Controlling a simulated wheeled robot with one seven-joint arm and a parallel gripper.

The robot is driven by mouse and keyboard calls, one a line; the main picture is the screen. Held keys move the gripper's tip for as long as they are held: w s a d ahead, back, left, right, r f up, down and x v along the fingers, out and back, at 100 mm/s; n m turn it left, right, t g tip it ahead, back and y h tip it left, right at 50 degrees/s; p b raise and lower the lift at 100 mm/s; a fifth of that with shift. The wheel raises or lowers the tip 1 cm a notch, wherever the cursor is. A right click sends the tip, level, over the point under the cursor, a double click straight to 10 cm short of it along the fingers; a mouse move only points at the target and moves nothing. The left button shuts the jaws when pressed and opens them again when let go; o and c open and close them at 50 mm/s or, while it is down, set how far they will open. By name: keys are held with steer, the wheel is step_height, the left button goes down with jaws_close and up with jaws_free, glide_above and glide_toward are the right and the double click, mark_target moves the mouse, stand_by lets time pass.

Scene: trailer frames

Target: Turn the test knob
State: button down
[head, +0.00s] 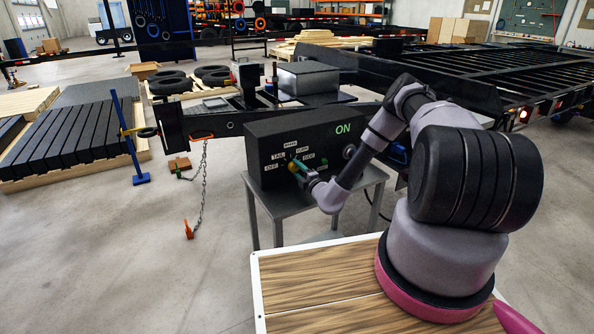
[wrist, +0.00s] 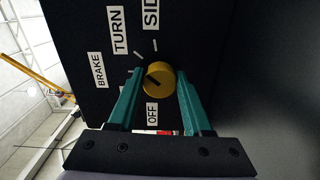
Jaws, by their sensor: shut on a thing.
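The black test box (head: 262,135) stands on a grey metal stand, with a lit green ON sign (head: 343,128). In the wrist view its yellow round knob (wrist: 158,77) sits between my green fingers, with a dark mark on its face. White labels BRAKE (wrist: 98,70), TURN (wrist: 120,32), SIDE (wrist: 151,12) and OFF (wrist: 152,116) surround it. I cannot tell which label the mark points at. The TAIL label (head: 278,156) shows in the head view. My gripper (wrist: 159,75) is shut on the knob; it also shows at the panel in the head view (head: 297,165).
The grey stand (head: 265,190) is close in front of my wooden-topped base. A trailer frame (head: 440,70) runs behind the box. A chain (head: 203,190) hangs from the trailer tongue to the left. Stacked black beams (head: 75,135) lie at far left. Floor at left front is clear.

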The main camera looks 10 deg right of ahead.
steer(key=shift+c, duration=1.6)
jaws_free()
steer(key=v, duration=1)
steer(key=shift+s+d, duration=0.15)
steer(key=shift+s, duration=0.25)
